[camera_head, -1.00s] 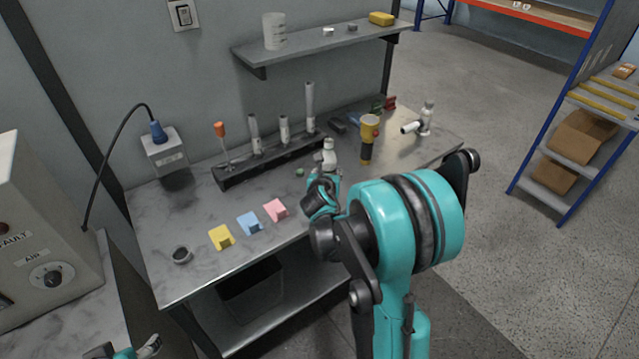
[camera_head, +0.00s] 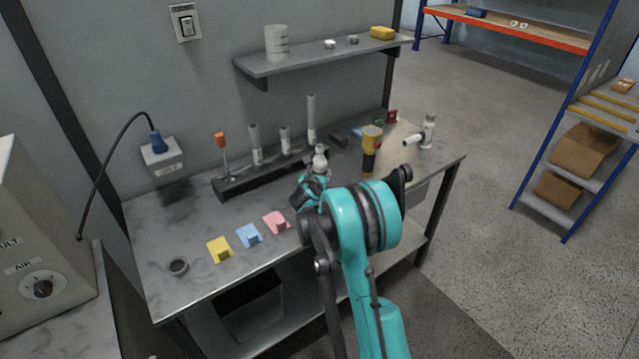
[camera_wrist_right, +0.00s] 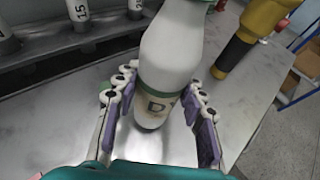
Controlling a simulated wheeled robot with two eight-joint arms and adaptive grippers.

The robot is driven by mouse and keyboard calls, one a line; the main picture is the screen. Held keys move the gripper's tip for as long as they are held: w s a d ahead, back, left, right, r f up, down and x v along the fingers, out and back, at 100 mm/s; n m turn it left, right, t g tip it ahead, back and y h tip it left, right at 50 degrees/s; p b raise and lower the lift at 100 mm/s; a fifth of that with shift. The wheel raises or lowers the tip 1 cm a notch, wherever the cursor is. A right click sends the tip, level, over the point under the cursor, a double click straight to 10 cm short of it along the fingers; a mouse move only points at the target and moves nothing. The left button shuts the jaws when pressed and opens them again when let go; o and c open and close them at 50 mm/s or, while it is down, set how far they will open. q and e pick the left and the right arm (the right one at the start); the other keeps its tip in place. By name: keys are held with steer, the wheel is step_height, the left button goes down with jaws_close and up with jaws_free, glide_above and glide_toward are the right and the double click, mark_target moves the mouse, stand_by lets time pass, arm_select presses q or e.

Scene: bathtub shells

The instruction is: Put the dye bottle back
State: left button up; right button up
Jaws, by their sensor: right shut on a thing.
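The dye bottle (camera_wrist_right: 172,55) is white with a green stripe and a label with a D. My right gripper (camera_wrist_right: 158,95) is shut on it, with purple-padded fingers on both sides of its body. In the head view the bottle's top (camera_head: 320,155) shows above my right gripper (camera_head: 312,186), in front of the right part of the dark rack (camera_head: 232,187). My right arm hides the bottle's lower part there. I cannot tell whether its base touches the bench. My left gripper is out of view.
A yellow-and-black tool (camera_head: 371,145) stands to the right of the bottle. The bench's left part is mostly clear.

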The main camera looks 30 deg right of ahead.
step_height(320, 180, down, 3)
steer(key=shift+f+b, duration=0.1)
steer(key=shift+b, duration=0.35)
steer(key=o, duration=1.3)
steer(key=shift+c, duration=0.2)
